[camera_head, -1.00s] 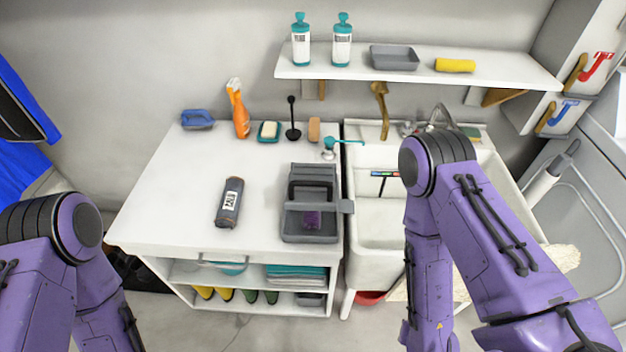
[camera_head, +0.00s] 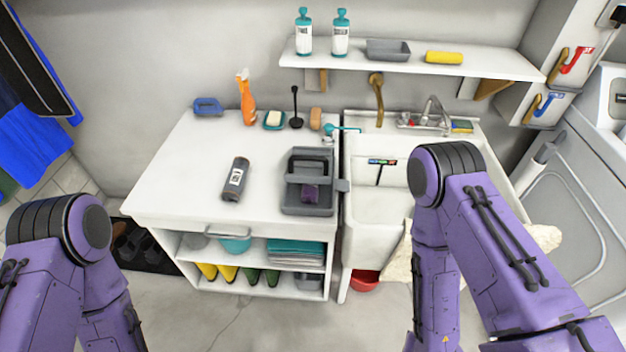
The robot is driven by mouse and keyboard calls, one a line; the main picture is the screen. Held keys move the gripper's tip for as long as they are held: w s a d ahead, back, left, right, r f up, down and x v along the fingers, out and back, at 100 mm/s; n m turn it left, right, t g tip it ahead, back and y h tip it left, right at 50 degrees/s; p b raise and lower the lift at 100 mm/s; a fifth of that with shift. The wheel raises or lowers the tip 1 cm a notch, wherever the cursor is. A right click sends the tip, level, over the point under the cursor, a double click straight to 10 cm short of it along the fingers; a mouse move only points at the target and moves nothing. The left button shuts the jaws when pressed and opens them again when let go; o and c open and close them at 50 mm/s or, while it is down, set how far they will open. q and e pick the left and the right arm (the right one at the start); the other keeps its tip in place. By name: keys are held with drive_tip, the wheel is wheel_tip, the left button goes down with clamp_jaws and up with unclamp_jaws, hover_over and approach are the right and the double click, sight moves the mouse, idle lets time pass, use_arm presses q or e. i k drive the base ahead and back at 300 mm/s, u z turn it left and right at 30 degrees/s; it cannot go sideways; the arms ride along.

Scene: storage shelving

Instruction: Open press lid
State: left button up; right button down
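The press (camera_head: 302,208) is a dark grey, box-like device on the right part of the white table, beside the sink. A frame or bar crosses its middle, and a small purple piece (camera_head: 309,192) shows in its front part. A grey handle-like piece sticks out at its right side. I cannot tell from this view how far its lid is raised. Both my purple arms show at the lower left and lower right, away from the press. Neither gripper is in view.
The sink (camera_head: 375,205) adjoins at right. A wall shelf (camera_head: 350,62) hangs above. Floor ahead is clear.

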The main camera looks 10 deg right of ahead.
sight(306, 164)
drive_tip(key=k, duration=0.8)
drive_tip(key=u, duration=0.65)
drive_tip(key=i, duration=1.4)
drive_tip(key=z, duration=0.75)
